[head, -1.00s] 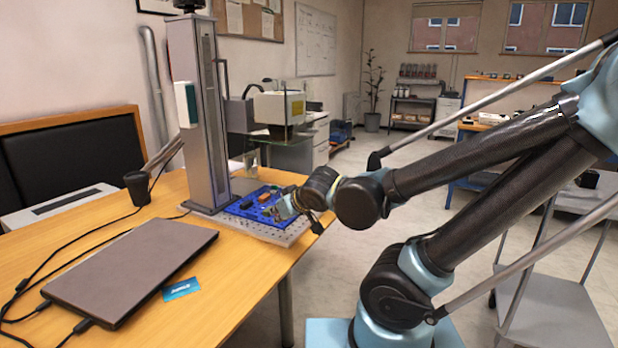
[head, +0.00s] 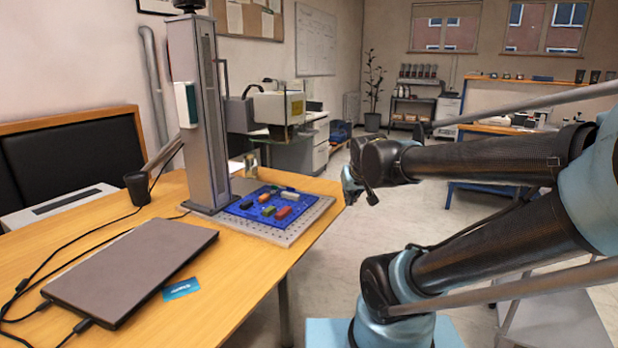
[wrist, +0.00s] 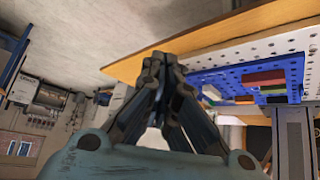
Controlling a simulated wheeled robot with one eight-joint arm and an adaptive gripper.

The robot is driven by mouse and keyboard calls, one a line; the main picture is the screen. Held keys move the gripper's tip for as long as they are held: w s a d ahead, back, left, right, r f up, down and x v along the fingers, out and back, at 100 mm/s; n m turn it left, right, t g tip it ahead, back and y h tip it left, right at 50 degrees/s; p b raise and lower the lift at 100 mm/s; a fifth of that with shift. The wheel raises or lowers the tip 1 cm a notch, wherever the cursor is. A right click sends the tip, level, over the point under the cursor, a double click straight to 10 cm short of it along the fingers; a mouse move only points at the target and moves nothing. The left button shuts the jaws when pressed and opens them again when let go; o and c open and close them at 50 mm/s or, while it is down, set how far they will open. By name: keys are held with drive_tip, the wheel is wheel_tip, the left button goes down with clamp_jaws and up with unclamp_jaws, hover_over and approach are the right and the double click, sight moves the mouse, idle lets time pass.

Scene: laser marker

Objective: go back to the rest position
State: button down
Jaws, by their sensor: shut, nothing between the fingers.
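My gripper (head: 351,187) is at the end of my arm, to the right of the table's edge and clear of the table in the head view. In the wrist view my gripper (wrist: 158,62) shows with its fingertips together and nothing between them. The blue board (head: 245,214) lies on the perforated metal plate (head: 284,238) under the laser marker (head: 204,120). Several small coloured blocks lie on the board, among them a red one (head: 283,213) and a green one (head: 269,211). The board also shows in the wrist view (wrist: 225,82), apart from my gripper.
A closed laptop (head: 135,268), a blue card (head: 181,289), a black cup (head: 137,188) and cables lie on the wooden table (head: 225,310). A grey cart (head: 555,315) stands at the lower right, behind my arm. The floor right of the table is open.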

drive_tip(key=d+r+m, duration=0.1)
drive_tip(key=d+m, duration=0.1)
drive_tip(key=d, duration=0.4)
drive_tip(key=s+f+g, duration=0.2)
drive_tip(key=s+f, duration=0.3)
drive_tip(key=s, duration=0.3)
drive_tip(key=s+f+g+h, duration=0.1)
drive_tip(key=s+f+g, duration=0.2)
drive_tip(key=s+f, duration=0.2)
drive_tip(key=s, duration=0.3)
drive_tip(key=shift+d+f+g, duration=0.25)
drive_tip(key=shift+f+g, duration=0.05)
drive_tip(key=shift+f, duration=0.05)
drive_tip(key=shift+s, duration=0.1)
